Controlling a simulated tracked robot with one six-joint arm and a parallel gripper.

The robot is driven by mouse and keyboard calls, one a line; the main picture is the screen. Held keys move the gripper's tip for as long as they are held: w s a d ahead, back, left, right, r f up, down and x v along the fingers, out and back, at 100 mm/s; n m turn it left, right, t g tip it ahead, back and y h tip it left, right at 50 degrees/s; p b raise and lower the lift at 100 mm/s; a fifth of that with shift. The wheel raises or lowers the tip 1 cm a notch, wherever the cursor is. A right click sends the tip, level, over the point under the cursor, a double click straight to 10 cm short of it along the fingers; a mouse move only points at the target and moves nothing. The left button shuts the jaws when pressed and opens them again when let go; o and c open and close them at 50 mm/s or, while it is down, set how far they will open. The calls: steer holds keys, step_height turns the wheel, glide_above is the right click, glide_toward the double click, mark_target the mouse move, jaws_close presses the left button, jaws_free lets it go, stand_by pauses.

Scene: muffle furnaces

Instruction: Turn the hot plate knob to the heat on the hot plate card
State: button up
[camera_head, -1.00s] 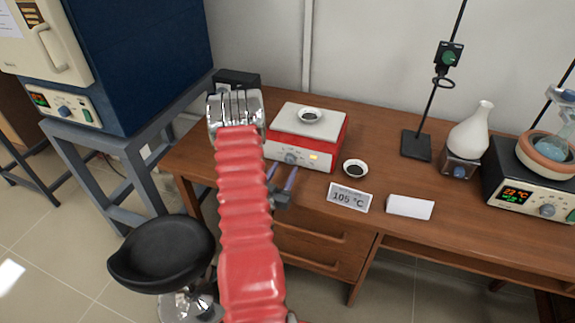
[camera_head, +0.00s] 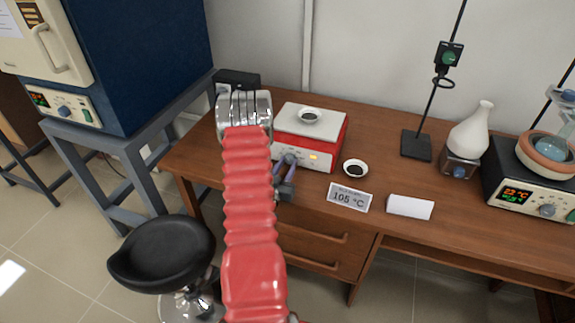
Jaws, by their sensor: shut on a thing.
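The hot plate (camera_head: 331,145) is a red box with a white top, on the wooden desk. A small dark-filled dish (camera_head: 309,116) sits on its top. Its knob (camera_head: 290,158) is on the front face, left of a lit orange display. My gripper (camera_head: 285,168) is at the front face, its fingers closed on the knob; my red arm hides part of the hot plate's left side. The hot plate card (camera_head: 349,197) stands on the desk in front and reads 105 °C.
A white dish (camera_head: 355,168) with dark contents is right of the hot plate. A blank white folded card (camera_head: 410,207) stands right of the hot plate card. A stand (camera_head: 417,145), a flask (camera_head: 471,131) and a heater showing 23 °C (camera_head: 516,194) are further right. A black stool (camera_head: 162,254) is at lower left.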

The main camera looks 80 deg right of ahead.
steer(key=c, duration=0.4)
steer(key=shift+m, duration=1.3)
steer(key=o, duration=1.1)
steer(key=shift+c, duration=0.2)
